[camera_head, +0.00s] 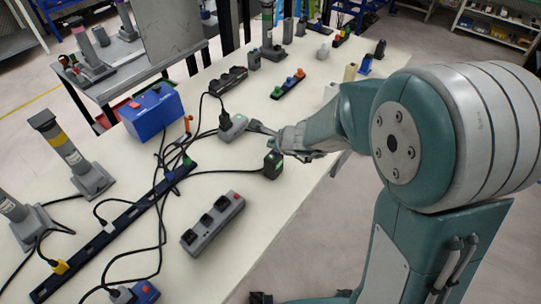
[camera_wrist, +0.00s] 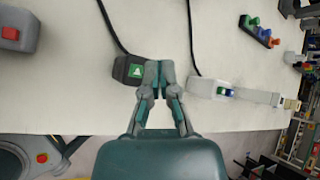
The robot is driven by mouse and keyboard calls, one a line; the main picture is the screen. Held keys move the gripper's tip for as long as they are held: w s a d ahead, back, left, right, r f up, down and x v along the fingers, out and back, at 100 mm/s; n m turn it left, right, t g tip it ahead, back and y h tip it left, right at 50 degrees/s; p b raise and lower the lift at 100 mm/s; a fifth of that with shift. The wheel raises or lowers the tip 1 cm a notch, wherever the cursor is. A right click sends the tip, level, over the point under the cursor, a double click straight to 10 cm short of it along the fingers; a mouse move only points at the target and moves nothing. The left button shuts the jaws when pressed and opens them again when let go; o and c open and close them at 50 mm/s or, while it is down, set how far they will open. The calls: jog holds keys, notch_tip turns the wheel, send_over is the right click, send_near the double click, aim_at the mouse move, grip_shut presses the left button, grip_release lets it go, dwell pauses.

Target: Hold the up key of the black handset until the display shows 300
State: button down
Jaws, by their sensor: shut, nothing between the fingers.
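The black handset (camera_head: 272,166) lies on the white table with a cable running from it. In the wrist view the handset (camera_wrist: 124,70) shows a green key with a white up arrow (camera_wrist: 135,71). My gripper (camera_head: 274,144) is shut and empty. In the wrist view its fingertips (camera_wrist: 158,72) are together just right of the green key, close beside the handset's right edge. I cannot tell whether they touch it. No display showing a number can be read in either view.
A grey device (camera_head: 233,128) with a pale arm lies just beyond the gripper; the wrist view also shows it (camera_wrist: 208,88). A grey box (camera_head: 212,223) with black sockets or keys lies nearer. A blue box (camera_head: 152,112), a long black strip (camera_head: 115,226) and loose cables occupy the left.

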jog(key=shift+r, duration=1.35)
jog(key=shift+r, duration=0.1)
jog(key=s+d+r+n+g, duration=0.1)
jog(key=s+d+r+n, duration=0.2)
jog(key=s+r+n, duration=0.8)
jog(key=s+d+r+n+g+h, duration=0.1)
jog(key=s+d+n+h, duration=0.4)
jog(key=s+d+n, duration=0.4)
jog(key=s+d, duration=0.2)
jog(key=s, duration=0.3)
